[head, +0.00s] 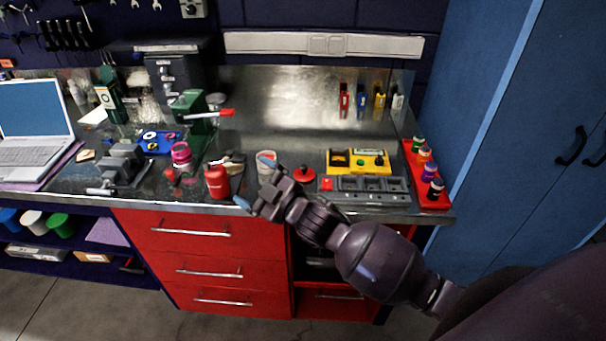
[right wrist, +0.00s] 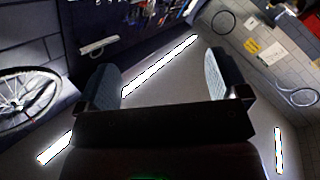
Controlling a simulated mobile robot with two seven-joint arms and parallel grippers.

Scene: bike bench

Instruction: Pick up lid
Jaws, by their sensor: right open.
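A red round lid with a knob on top (head: 303,174) appears to lie on the metal bench top, just left of the grey tray. My right gripper (head: 257,184) is at the bench's front edge, to the left of the lid and apart from it. Its arm comes in from the lower right and passes just in front of the lid. In the right wrist view my right gripper (right wrist: 162,78) is open, with nothing between its two grey-blue pads. The lid cannot be made out there. My left gripper is not in view.
A red canister (head: 217,182) stands left of my right gripper, and a pale cup (head: 265,157) is close behind it. A grey compartment tray (head: 368,189), a yellow case (head: 357,161) and a red tray with small bottles (head: 417,165) are at right. The bench's back middle is clear.

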